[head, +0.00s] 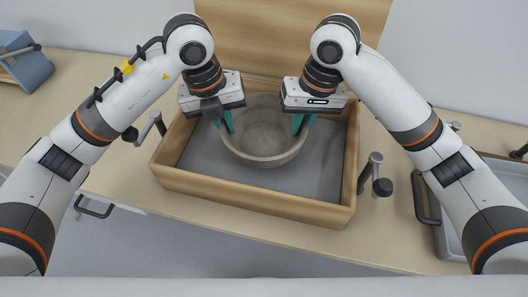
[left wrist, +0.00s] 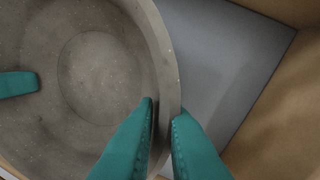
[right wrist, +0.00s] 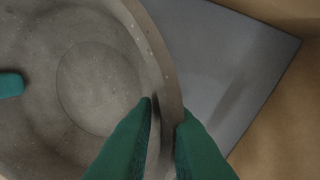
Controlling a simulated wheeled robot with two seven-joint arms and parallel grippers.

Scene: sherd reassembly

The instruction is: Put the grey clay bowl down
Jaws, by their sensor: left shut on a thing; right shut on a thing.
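The grey clay bowl (head: 265,145) is upright inside a wooden box with a grey floor. My left gripper (head: 227,127) is shut on the bowl's left rim, and my right gripper (head: 299,126) is shut on its right rim. In the left wrist view, the green fingers (left wrist: 162,112) pinch the wall of the bowl (left wrist: 95,70). In the right wrist view, the fingers (right wrist: 166,112) pinch the wall of the bowl (right wrist: 95,80). I cannot tell whether the bowl's base touches the box floor.
The wooden box (head: 250,204) has low walls and a taller board (head: 290,40) behind it. Its grey floor (head: 325,175) is bare around the bowl. Dark clamp-like fittings (head: 373,175) stand beside the box. A grey tray (head: 450,240) is at the right and a blue object (head: 25,70) at the far left.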

